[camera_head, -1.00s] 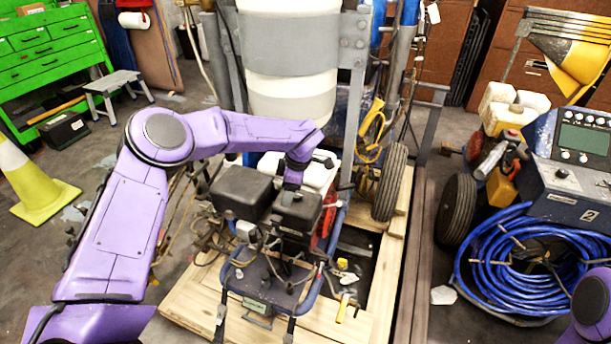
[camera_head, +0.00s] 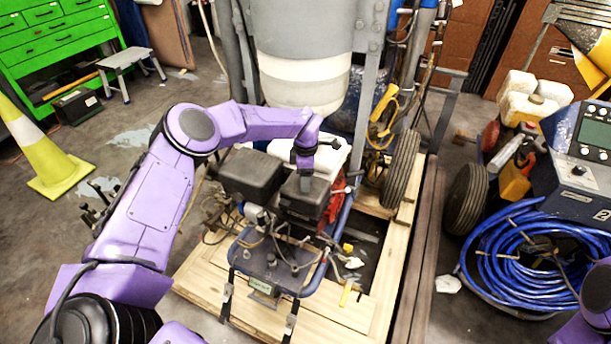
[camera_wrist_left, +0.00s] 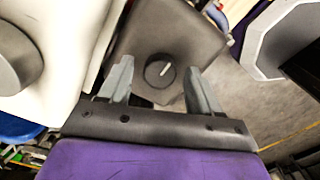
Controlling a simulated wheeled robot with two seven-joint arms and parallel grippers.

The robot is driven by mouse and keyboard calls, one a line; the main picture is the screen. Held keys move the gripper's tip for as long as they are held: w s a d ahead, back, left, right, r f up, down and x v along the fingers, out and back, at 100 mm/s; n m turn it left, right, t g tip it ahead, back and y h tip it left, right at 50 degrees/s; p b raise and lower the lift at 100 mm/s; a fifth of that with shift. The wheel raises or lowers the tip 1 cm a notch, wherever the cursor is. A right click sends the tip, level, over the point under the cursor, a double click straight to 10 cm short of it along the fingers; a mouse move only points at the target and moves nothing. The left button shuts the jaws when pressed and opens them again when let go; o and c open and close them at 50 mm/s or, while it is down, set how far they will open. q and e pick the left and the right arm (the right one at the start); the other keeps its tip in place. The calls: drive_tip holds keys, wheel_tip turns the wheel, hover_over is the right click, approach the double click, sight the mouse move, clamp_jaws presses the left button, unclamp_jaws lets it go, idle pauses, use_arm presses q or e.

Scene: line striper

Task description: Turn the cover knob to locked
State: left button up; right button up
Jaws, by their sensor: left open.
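My left gripper (camera_wrist_left: 158,68) is open, with one finger on either side of the knob and gaps visible. In the head view the left gripper (camera_head: 304,174) is above the dark boxy cover (camera_head: 306,200) of the machine, and the knob is hidden there. My right gripper is out of view.
The machine stands on a wooden pallet (camera_head: 345,310), with a black box (camera_head: 250,172) beside the cover. A large pale tank (camera_head: 305,75) rises behind. A coiled blue hose (camera_head: 500,270) lies right, a traffic cone (camera_head: 45,155) left. Bare floor shows at left.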

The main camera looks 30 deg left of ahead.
use_arm(q)
drive_tip(key=c, duration=1)
drive_tip(key=shift+c, duration=0.2)
drive_tip(key=shift+f+n+b, duration=0.15)
drive_tip(key=shift+n+b, duration=1.15)
drive_tip(key=shift+n, duration=0.2)
drive_tip(key=n+b, duration=0.3)
drive_tip(key=n, duration=0.2)
drive_tip(key=n+b, duration=0.2)
drive_tip(key=n, duration=0.3)
drive_tip(key=shift+n+b, duration=0.3)
drive_tip(key=shift+n, duration=0.1)
drive_tip(key=shift+n+b, duration=0.85)
drive_tip(key=shift+n, duration=1.15)
drive_tip(key=shift+r, duration=0.2)
